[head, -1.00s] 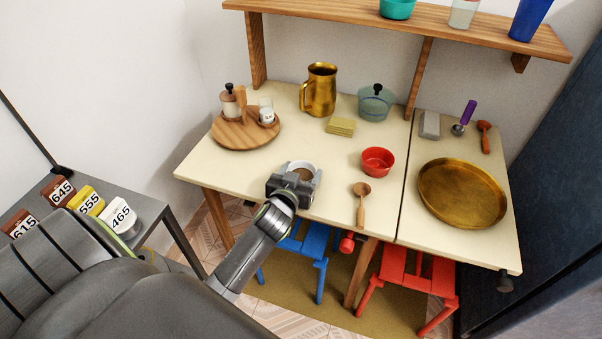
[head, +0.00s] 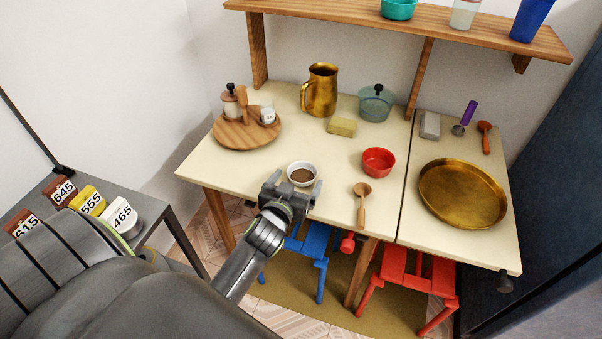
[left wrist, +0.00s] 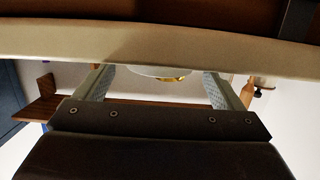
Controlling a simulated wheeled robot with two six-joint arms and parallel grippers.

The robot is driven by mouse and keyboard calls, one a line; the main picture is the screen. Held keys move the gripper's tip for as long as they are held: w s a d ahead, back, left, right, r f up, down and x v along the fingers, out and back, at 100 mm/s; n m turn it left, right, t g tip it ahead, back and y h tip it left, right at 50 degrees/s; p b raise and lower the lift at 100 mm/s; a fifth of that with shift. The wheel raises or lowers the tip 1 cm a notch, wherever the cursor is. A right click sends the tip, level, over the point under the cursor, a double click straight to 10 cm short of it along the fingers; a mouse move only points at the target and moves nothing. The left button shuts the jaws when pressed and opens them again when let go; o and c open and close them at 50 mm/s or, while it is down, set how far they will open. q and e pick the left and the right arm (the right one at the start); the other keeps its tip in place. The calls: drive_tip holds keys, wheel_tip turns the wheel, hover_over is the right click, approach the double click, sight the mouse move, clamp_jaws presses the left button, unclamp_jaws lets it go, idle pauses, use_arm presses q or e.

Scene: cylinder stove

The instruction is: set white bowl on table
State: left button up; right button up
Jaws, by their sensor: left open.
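The white bowl (head: 302,174) stands upright on the cream table (head: 245,172), close to its front edge, with something brown inside. In the left wrist view, a white rim (left wrist: 158,71) shows between the fingers, cut off by the table edge. My left gripper (head: 293,190) is open and empty, just in front of the bowl and apart from it. In the left wrist view its two fingers (left wrist: 160,85) are spread wide. My right gripper is not in view.
A red bowl (head: 378,162) and a wooden spoon (head: 361,203) lie to the right. A round wooden tray (head: 240,136), gold pitcher (head: 321,90), yellow block (head: 341,127) and lidded pot (head: 376,103) stand behind. Blue (head: 312,243) and red (head: 405,273) stools are below.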

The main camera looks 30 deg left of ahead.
use_arm(q)
drive_tip(key=v, duration=0.7)
drive_tip(key=shift+s, duration=0.35)
